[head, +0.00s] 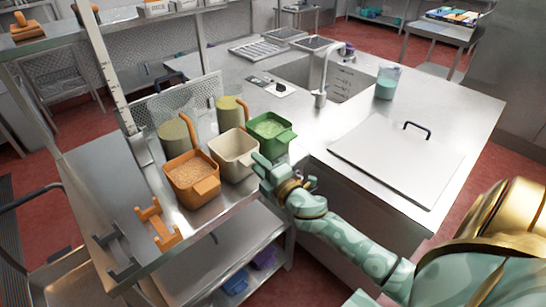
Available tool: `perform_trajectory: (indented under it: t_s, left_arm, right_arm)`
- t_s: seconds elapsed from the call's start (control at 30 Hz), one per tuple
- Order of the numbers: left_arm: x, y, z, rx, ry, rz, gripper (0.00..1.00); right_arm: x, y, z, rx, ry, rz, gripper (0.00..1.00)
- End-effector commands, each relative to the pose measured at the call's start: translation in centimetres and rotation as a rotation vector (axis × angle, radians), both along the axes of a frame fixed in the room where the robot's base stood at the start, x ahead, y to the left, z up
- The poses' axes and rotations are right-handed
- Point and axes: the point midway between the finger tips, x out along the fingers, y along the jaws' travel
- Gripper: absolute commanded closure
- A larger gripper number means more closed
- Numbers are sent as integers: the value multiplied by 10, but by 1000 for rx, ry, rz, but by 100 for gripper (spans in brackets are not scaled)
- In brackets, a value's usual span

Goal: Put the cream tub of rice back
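The cream tub (228,162) stands upright on the steel side shelf, between the orange tub (190,190) and the green tub (262,143). Its inside looks pale; I cannot make out the rice clearly. My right gripper (263,166) is at the front right side of the cream tub, where the other tubs have their handles. Its fingers hide that part, and I cannot tell whether they are closed on it. My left gripper is not in view.
The orange tub holds tan grains and the green tub holds something green. An empty orange holder (158,224) is at the shelf's front left. A square lid (390,155) and a teal-filled beaker (386,85) are on the right counter.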

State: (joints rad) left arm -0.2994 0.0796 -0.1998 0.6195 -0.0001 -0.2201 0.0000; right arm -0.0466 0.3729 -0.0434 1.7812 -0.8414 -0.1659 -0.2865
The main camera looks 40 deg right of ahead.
Motion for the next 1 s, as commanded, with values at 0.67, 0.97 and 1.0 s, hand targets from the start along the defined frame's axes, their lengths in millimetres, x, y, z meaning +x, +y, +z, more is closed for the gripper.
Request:
perform_trajectory:
  t_s: [0.67,0.97,1.0]
  left_arm:
    - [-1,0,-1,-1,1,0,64]
    - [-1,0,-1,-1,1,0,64]
    - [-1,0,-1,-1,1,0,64]
  right_arm:
    - [-98,2,1,0,-2,-1,72]
    - [-108,-2,-88,171,180,-52,72]
    - [-118,-1,-126,247,258,-79,72]
